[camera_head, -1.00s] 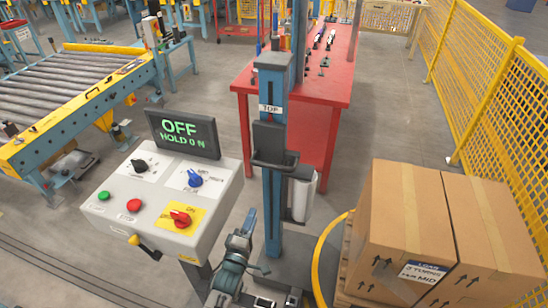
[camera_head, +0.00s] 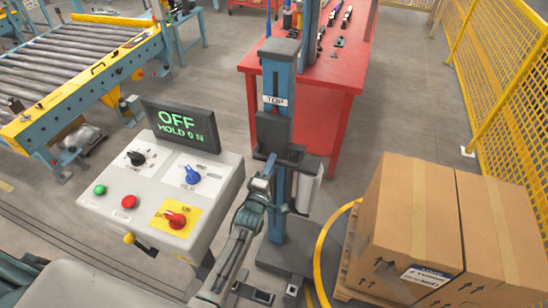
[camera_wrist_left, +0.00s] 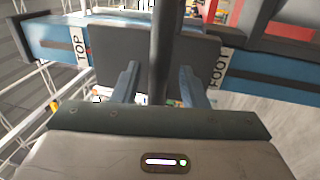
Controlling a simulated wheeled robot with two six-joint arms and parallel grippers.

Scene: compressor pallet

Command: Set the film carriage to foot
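The film carriage (camera_head: 272,132) is a dark block on a blue upright mast (camera_head: 276,215), just under the TOP label (camera_head: 275,101). Its arm holds a pale film roll (camera_head: 308,188) at the right. In the left wrist view the carriage's dark plate (camera_wrist_left: 115,50) lies between the TOP label (camera_wrist_left: 80,45) and the FOOT label (camera_wrist_left: 219,68). My left gripper (camera_head: 264,178) is in front of the carriage. Its fingers (camera_wrist_left: 160,82) are apart, with a dark bar (camera_wrist_left: 158,40) of the carriage between them; contact is not visible. My right gripper is out of view.
A control box (camera_head: 165,195) with knobs and buttons stands left of the mast; its screen (camera_head: 181,127) reads OFF, HOLD 0 N. Cartons (camera_head: 410,235) sit at right inside a yellow ring (camera_head: 322,250). A red table (camera_head: 310,78) is behind, a yellow fence (camera_head: 500,90) at right.

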